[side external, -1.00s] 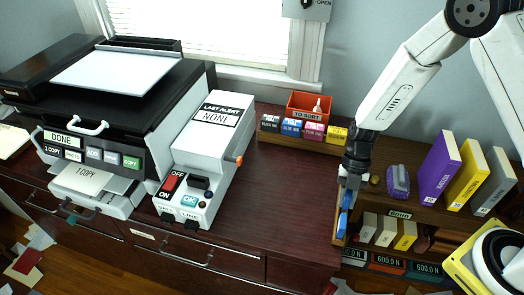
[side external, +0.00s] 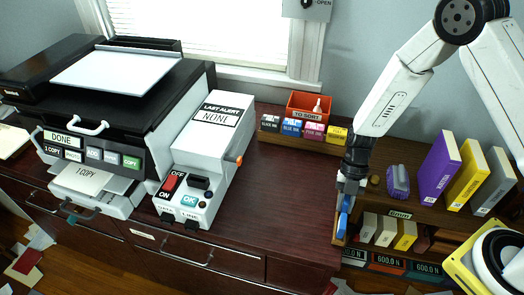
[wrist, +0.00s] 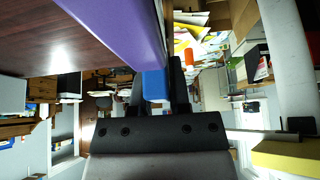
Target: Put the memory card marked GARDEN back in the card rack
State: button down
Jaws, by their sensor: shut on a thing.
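In the wrist view my gripper (wrist: 155,95) is shut on a small blue card-like piece (wrist: 154,84). Blue also shows below my gripper in the side view (side external: 344,206), at or just above the wooden holder. I cannot tell whether the held piece touches the holder. No GARDEN marking is readable, and the fingers hide part of the piece.
A wooden shelf with purple (side external: 437,168), yellow (side external: 466,174) and grey (side external: 493,182) books stands close to the right. A rack of ink boxes (side external: 313,132) with an orange TO SORT bin (side external: 309,105) is behind. The desk middle is clear.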

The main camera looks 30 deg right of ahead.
jog(key=shift+f, duration=0.45)
jog(key=c, duration=0.5)
grip_release()
jog(key=shift+v, duration=3.85)
jog(key=shift+r, duration=0.1)
